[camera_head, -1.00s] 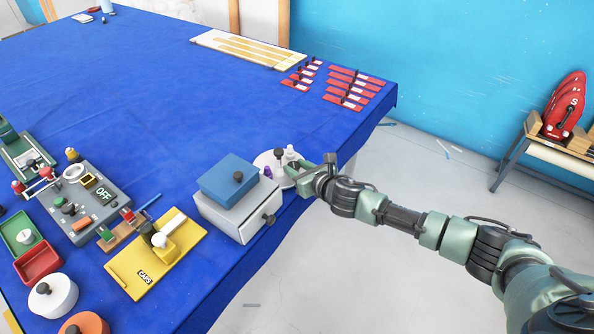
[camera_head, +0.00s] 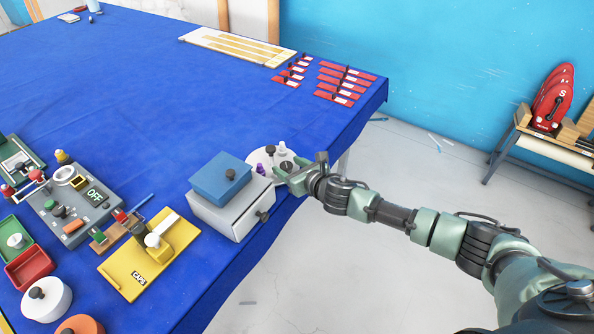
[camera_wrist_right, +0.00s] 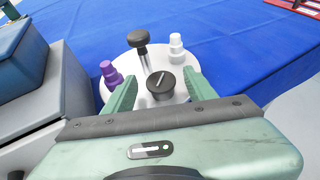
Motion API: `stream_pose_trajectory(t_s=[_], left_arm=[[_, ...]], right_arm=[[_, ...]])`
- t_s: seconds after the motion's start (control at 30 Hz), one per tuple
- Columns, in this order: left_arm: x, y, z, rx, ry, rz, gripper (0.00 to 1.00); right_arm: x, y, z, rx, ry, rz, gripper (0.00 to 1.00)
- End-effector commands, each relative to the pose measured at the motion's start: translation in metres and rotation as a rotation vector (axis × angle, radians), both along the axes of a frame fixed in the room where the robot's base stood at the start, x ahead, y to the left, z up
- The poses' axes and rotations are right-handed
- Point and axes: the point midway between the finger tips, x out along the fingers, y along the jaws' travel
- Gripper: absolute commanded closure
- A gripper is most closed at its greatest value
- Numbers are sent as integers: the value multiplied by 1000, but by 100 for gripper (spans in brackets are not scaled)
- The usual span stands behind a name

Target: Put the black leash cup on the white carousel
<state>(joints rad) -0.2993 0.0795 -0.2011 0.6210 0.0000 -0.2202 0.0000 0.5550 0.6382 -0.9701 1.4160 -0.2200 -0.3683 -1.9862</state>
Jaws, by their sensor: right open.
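The white carousel (camera_head: 256,157) is a round disc at the table's right edge, beside the grey box; it also shows in the right wrist view (camera_wrist_right: 118,68). It bears a post with a black knob (camera_wrist_right: 138,38), a purple bottle (camera_wrist_right: 110,75) and a white bottle (camera_wrist_right: 176,47). The black leash cup (camera_wrist_right: 161,83) stands over the near part of the disc, apparently upright on it, and shows in the head view (camera_head: 287,166). My right gripper (camera_wrist_right: 159,90) is open, with one finger on each side of the cup. The cup's base is partly hidden. My left gripper is out of view.
A grey box (camera_head: 232,213) with a blue top box (camera_head: 221,180) stands close left of the carousel. A yellow stand (camera_head: 150,258) and a grey control panel (camera_head: 78,205) lie further left. Red cards (camera_head: 340,85) lie at the back right. The middle of the blue table is clear.

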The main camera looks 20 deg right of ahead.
Motion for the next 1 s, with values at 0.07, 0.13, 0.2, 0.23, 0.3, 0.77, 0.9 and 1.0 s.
stream_pose_trajectory(t_s=[0.07,0.13,0.2,0.23,0.3,0.77,0.9,1.0], left_arm=[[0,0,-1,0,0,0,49],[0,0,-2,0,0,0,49],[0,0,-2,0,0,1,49],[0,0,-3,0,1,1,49],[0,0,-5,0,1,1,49],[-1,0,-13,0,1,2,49],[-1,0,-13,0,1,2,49],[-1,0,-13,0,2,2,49]], right_arm=[[-8,-4,2,-2,1,-1,44],[-18,-6,6,-2,0,1,44],[-30,-9,11,-3,0,1,44],[-36,-11,13,-2,0,1,44],[-50,-15,19,-2,1,2,44],[-105,-30,45,1,0,-1,44],[-107,-30,46,1,0,-1,44],[-106,-30,45,4,2,-3,44]])
